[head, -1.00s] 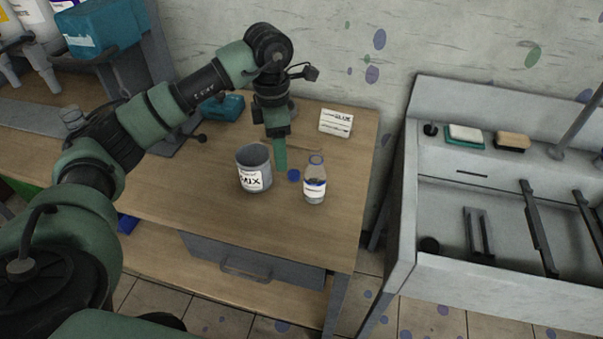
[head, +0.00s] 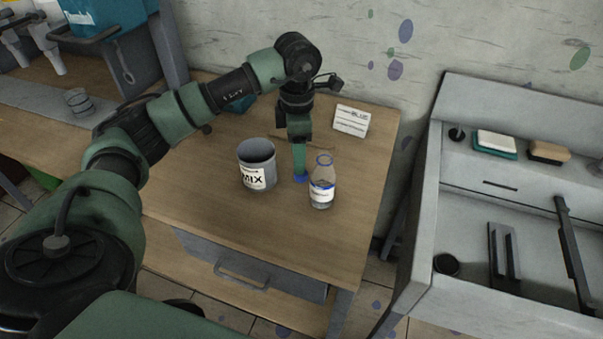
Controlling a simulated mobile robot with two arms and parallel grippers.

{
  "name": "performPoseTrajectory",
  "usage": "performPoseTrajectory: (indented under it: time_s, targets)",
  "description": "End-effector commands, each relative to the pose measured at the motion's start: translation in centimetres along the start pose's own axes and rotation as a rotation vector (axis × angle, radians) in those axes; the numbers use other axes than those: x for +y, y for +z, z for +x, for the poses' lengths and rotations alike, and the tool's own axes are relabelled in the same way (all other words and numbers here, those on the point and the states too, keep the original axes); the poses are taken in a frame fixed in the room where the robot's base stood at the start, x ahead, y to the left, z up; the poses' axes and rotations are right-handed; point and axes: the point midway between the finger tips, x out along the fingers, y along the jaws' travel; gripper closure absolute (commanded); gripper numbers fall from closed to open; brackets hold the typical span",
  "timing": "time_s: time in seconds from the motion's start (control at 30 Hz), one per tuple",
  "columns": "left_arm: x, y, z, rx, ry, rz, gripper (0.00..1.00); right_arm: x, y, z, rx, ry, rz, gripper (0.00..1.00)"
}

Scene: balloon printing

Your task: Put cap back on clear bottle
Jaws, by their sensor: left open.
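The clear bottle (head: 322,184) stands upright and uncapped on the wooden table, with a white and blue label. The blue cap (head: 301,178) lies on the table just left of the bottle. My left gripper (head: 300,173) points down right at the cap, with its fingertips over it and partly hiding it. The gripper is open; whether its fingers touch the cap I cannot tell. My right gripper is not in view.
A grey MIX cup (head: 257,170) stands close left of the cap. A white label card (head: 351,121) stands behind the bottle. The table front (head: 270,230) is clear. A grey sink unit (head: 480,270) with sponges stands to the right.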

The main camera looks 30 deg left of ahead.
Motion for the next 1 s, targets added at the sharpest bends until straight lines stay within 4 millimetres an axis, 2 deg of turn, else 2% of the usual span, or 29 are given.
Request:
performPoseTrajectory:
  time_s: [0.13, 0.33, 0.6, 0.7, 1.0]
  targets:
    - [0.0, 0.0, 0.2, -0.002, 0.001, 0.0, 0.44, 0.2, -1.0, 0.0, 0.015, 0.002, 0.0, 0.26]
    - [0.0, 0.1, 0.6, -0.001, 0.0, 0.0, 0.44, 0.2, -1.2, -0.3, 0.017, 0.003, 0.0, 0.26]
    - [-0.1, 0.7, 4.5, 0.0, -0.002, -0.001, 0.44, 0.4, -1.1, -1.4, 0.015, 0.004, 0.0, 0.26]
    - [0.0, 0.7, 5.2, -0.001, 0.001, 0.0, 0.44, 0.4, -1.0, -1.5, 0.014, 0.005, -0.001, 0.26]
    - [0.0, 0.7, 5.4, -0.002, 0.001, 0.0, 0.44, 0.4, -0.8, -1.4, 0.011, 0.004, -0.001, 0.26]
